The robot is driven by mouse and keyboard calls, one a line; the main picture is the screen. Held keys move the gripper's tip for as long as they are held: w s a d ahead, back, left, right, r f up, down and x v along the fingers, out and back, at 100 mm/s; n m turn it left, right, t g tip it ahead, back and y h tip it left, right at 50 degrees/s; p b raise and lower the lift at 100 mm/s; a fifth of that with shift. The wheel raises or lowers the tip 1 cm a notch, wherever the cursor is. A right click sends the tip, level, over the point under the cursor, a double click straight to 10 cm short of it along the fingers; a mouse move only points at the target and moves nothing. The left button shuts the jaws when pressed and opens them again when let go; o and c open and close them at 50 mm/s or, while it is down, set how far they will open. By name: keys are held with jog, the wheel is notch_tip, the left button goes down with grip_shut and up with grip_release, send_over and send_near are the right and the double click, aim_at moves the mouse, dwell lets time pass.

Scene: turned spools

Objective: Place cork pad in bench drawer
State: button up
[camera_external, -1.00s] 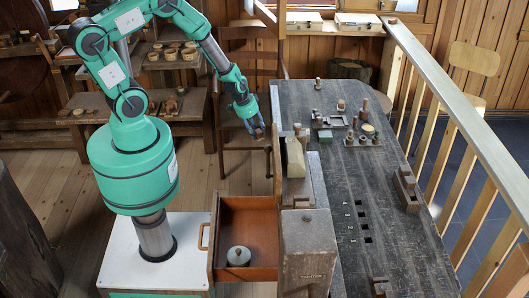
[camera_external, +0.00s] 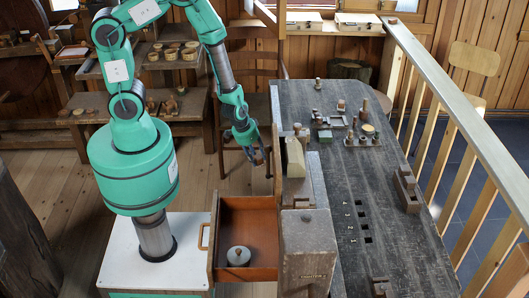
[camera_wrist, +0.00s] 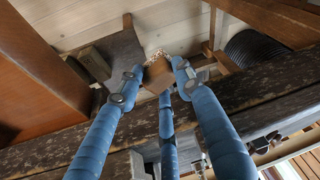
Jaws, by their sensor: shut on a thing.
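My gripper (camera_external: 257,158) has blue fingers and hangs beyond the far end of the open bench drawer, higher than it. In the wrist view, the fingers are shut on a small brown block-like piece, the cork pad (camera_wrist: 157,77), held at their tips. Part of the pad is hidden by the fingers. The bench drawer (camera_external: 245,210) is pulled out to the left of the bench. It is reddish-brown wood with a loop handle, and a pale round knobbed thing (camera_external: 238,256) sits inside. The rest of its floor is bare.
A chair (camera_external: 240,90) stands behind my gripper. Shelves with bowls stand at the back left.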

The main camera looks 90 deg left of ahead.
jog(key=s+d, duration=0.4)
jog(key=d, duration=0.8)
jog(key=s+d+m, duration=0.1)
jog(key=s+d, duration=0.2)
jog(key=d, duration=0.9)
jog(key=shift+s+d+r+h, duration=0.2)
jog(key=shift+s+r+h, duration=0.1)
jog(key=shift+s+r, duration=0.15)
jog(key=shift+w+a+r+g, duration=0.1)
jog(key=shift+w+g, duration=0.05)
jog(key=shift+g, duration=0.65)
jog(key=shift+c, duration=0.2)
jog(key=b, duration=0.4)
send_over(241, 220)
jog(key=shift+s+f, duration=0.2)
jog(key=shift+f, duration=1.3)
jog(key=shift+s+f, duration=0.15)
jog(key=shift+f, duration=1.3)
jog(key=shift+f, duration=0.1)
jog(key=shift+f+b, duration=1.5)
jog(key=shift+f, duration=0.5)
